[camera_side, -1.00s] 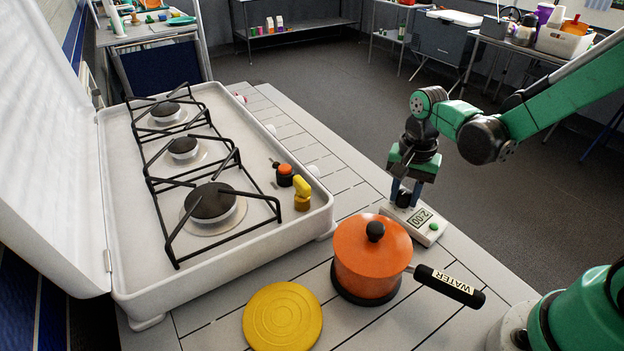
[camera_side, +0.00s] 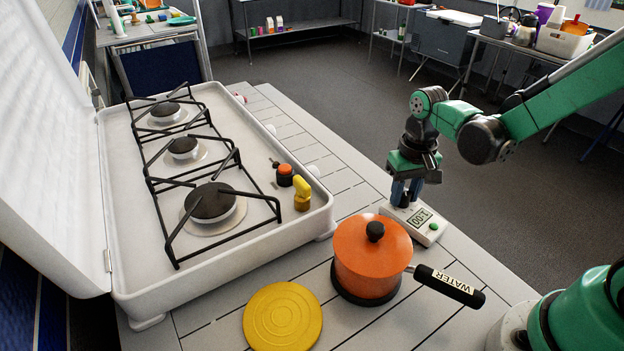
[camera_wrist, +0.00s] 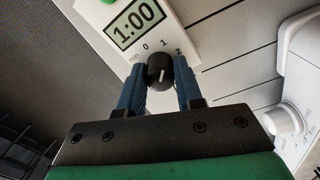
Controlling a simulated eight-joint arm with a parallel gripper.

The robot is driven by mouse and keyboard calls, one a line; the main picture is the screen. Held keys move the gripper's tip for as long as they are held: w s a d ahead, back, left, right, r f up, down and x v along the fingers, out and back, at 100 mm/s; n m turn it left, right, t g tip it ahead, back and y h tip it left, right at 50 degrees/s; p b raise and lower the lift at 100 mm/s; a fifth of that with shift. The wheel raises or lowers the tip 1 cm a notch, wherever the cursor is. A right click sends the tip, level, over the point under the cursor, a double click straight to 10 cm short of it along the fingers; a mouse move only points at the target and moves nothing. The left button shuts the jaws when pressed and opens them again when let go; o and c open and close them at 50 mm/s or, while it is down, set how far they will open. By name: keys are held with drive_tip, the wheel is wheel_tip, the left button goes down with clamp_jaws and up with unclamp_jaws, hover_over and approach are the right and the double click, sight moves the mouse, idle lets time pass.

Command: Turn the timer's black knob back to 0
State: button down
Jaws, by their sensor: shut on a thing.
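The white timer (camera_side: 426,233) lies on the slatted table, to the right of the orange pot. Its display reads 1:00 in the wrist view, where the timer (camera_wrist: 172,28) shows a scale marked min, 0, 1 and 2. My gripper (camera_side: 405,200) points down over the timer's far end. In the wrist view its blue fingers (camera_wrist: 160,80) are shut on the black knob (camera_wrist: 160,68), one on each side. The white line on the knob's face is visible, near upright in that view. A green button (camera_side: 434,226) sits at the timer's near end.
The orange pot (camera_side: 366,262) with its black WATER handle (camera_side: 449,285) stands close in front of the timer. A yellow disc (camera_side: 283,318) lies nearby. The white stove (camera_side: 255,225) fills the left. Slats behind the timer are clear.

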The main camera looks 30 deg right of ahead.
sight(406, 192)
drive_tip(key=n, duration=0.4)
drive_tip(key=shift+n, duration=0.3)
drive_tip(key=n, duration=0.4)
drive_tip(key=shift+n, duration=0.3)
drive_tip(key=c, duration=0.6)
unclamp_jaws()
drive_tip(key=shift+r, duration=0.1)
drive_tip(key=shift+r, duration=2.75)
